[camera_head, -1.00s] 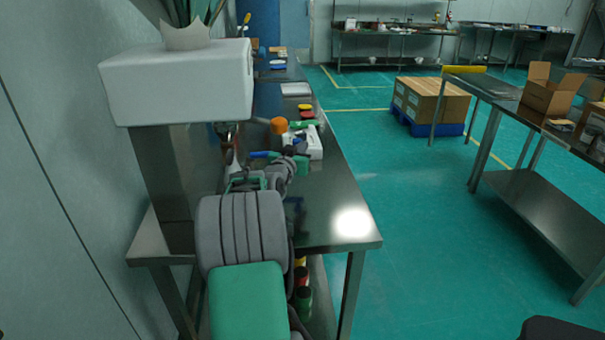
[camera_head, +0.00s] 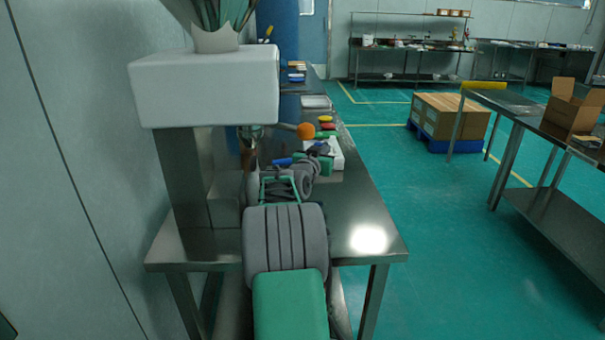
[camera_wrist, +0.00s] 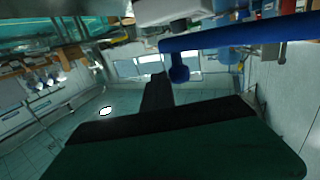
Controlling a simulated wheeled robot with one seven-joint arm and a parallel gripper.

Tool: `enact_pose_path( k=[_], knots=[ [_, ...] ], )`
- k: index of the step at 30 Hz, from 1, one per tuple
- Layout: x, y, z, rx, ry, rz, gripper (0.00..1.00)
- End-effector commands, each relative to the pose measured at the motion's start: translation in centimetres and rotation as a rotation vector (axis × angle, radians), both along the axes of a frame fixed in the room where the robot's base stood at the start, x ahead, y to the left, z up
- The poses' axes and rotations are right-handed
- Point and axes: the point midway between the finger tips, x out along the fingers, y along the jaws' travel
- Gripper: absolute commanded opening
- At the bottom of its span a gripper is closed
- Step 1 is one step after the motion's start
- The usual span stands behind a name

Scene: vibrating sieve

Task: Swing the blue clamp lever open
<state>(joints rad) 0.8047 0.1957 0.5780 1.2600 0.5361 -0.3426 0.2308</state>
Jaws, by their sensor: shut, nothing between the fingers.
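The blue clamp lever (camera_wrist: 240,34) is a long bar across the upper right of the wrist view, with a short rounded blue end (camera_wrist: 180,72) hanging from its left part. A blue bar (camera_head: 282,162) left of my arm's end in the head view looks like the same lever. My gripper (camera_wrist: 157,84) shows as dark fingers in the middle of the wrist view, shut and empty. Its tip is just left of and below the rounded blue end in the picture; I cannot tell whether they touch. In the head view my own arm partly hides the gripper.
A steel table (camera_head: 365,215) carries the work area. A white box (camera_head: 205,88) on a metal stand is at left, close to the wall. An orange knob (camera_head: 305,130) and a white unit (camera_head: 337,154) lie beyond my arm.

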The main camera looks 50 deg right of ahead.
Motion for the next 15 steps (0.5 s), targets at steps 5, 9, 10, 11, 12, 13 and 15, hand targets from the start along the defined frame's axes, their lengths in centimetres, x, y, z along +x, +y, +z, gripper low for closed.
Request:
enact_pose_path(
  k=[5, 9, 10, 11, 12, 13, 15],
  knots=[
    [-0.5, 0.3, -0.1, 0.0, 0.0, -0.001, 0.0],
    [-2.2, 1.4, -0.2, -0.001, -0.002, -0.005, 0.0],
    [-2.8, 1.7, -0.2, -0.002, -0.002, -0.007, 0.0],
    [-3.4, 2.0, -0.1, -0.002, -0.001, -0.009, 0.0],
    [-4.5, 2.4, 0.5, -0.002, -0.001, -0.012, 0.0],
    [-5.1, 2.8, 0.6, -0.002, -0.001, -0.012, 0.0],
    [-6.4, 3.9, 0.6, -0.001, -0.001, -0.007, 0.0]
  ],
)
